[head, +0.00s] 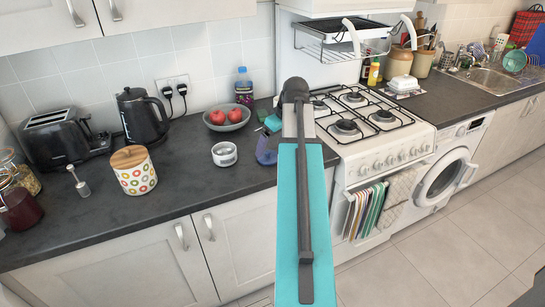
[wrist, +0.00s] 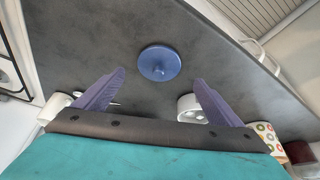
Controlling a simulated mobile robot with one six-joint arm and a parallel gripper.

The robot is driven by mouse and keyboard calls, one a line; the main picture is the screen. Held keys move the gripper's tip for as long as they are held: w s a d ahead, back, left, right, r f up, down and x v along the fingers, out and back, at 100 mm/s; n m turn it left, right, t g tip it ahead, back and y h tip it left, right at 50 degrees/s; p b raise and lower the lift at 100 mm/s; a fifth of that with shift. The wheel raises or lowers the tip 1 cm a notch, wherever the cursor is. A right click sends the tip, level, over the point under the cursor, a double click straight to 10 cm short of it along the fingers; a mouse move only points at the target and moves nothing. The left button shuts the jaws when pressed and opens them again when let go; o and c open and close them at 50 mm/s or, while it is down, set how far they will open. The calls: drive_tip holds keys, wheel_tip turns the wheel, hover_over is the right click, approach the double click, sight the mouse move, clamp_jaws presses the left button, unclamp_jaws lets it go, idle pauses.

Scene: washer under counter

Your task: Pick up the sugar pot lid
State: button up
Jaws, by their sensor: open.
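The sugar pot lid appears to be the round blue disc with a small knob (wrist: 160,62) in the wrist view. It lies flat on the dark counter, knob up. My gripper (wrist: 159,77) is open, with one purple finger on each side of the lid's line. The lid looks apart from both fingers, and nothing is between them. In the head view my arm covers much of this spot. A blue-purple patch shows left of the arm; I cannot tell finger from lid there. A small white pot (head: 224,154) stands to its left.
A spotted canister (head: 133,171), kettle (head: 143,117) and toaster (head: 61,137) are at left. The gas hob (head: 362,112) is right of my arm. The front counter (head: 215,187) is bare.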

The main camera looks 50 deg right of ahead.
sight(269, 152)
drive_tip(key=shift+p+x, duration=0.85)
drive_tip(key=shift+x, duration=1.75)
drive_tip(key=shift+d, duration=0.15)
drive_tip(key=c, duration=1.1)
